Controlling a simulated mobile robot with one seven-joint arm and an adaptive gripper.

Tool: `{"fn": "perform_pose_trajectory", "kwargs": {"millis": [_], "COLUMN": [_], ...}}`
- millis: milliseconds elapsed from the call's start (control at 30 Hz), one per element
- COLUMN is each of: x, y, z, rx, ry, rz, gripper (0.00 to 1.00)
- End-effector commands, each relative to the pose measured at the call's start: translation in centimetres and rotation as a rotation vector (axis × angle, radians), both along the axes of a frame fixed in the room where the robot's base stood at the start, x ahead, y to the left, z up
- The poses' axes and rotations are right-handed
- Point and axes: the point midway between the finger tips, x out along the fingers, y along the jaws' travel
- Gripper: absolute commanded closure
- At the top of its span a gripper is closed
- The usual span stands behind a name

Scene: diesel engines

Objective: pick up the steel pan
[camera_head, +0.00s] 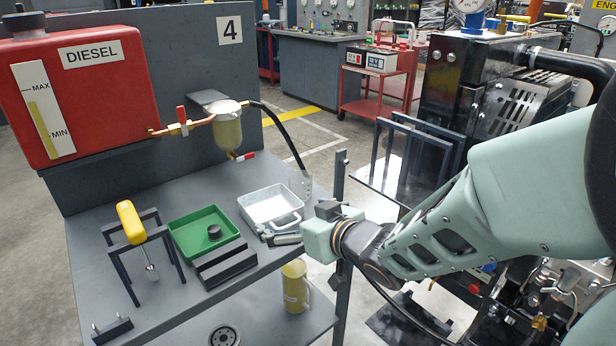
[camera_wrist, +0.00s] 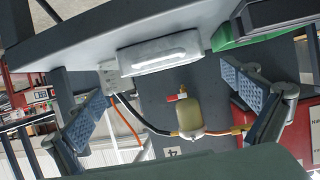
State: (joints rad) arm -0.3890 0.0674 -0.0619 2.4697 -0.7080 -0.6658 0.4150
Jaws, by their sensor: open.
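The steel pan (camera_head: 262,199) is a pale silver rectangular tray with a handle at its near right side. It sits upright on the grey bench, right of the green tray. In the wrist view the pan (camera_wrist: 158,54) shows side-on, above the centre of the picture. My gripper (camera_head: 290,232) is at the pan's near right edge in the head view, beside the handle. In the wrist view my gripper (camera_wrist: 165,102) has its two padded fingers wide apart, with nothing held between them. Whether a finger touches the pan cannot be told.
The green tray (camera_head: 188,243) holds a dark round part, with dark blocks (camera_head: 226,264) in front. A yellow-handled tool (camera_head: 130,222) rests on a black stand at left. A fuel filter bowl (camera_head: 228,130) and black hose (camera_head: 283,120) are behind the pan. A jug (camera_head: 295,285) stands below.

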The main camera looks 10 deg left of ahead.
Motion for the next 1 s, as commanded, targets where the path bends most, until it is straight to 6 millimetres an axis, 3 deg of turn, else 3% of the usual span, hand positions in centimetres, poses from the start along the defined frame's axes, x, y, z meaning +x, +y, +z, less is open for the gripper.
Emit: {"fn": "perform_pose_trajectory", "kwargs": {"millis": [700,1000], "x": [5.3,5.5], "y": [5.8,5.9], "z": [-3.8,-3.8], "rx": [-0.002,0.000], "ry": [0.001,0.001], "rz": [0.002,0.001], "gripper": [0.00,0.02]}}
